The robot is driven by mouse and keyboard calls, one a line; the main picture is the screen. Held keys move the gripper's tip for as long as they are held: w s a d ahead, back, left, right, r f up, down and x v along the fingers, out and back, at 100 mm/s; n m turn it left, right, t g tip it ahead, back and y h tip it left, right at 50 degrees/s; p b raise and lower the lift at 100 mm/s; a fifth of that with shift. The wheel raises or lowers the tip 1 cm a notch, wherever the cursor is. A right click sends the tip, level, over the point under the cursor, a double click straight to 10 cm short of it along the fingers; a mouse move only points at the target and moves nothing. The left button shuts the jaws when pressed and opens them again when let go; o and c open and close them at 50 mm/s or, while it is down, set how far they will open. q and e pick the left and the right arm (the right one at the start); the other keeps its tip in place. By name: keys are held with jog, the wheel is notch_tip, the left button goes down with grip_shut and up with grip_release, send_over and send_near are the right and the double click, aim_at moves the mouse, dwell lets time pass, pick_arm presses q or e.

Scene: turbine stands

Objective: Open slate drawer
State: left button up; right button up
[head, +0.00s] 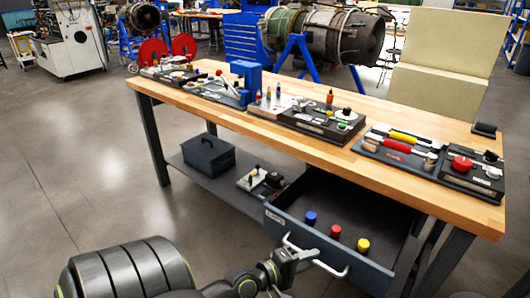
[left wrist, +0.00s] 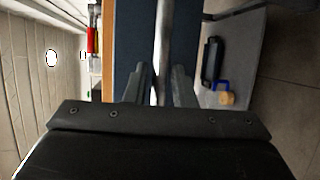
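The slate drawer (head: 325,225) under the right half of the workbench is pulled out, with its inside showing. Blue, red and yellow capped pieces stand in it. Its pale bar handle (head: 330,268) is on the front. My left gripper (head: 306,254) is at the left part of this handle. In the left wrist view the handle bar (left wrist: 163,45) runs between the two fingers of my left gripper (left wrist: 161,80), which sit close against it on both sides. The finger contact is partly hidden in the head view. My right gripper is out of view.
The wooden workbench (head: 225,112) carries tool trays and a blue fixture (head: 246,78). A dark toolbox (head: 208,154) and small parts sit on its lower shelf (head: 213,183). Open grey floor (head: 75,165) lies to the left. A turbine on blue stands is behind.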

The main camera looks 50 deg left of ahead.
pick_arm(q)
jog(key=b+v, duration=0.4)
jog(key=v, duration=1.2)
jog(key=shift+s, duration=0.15)
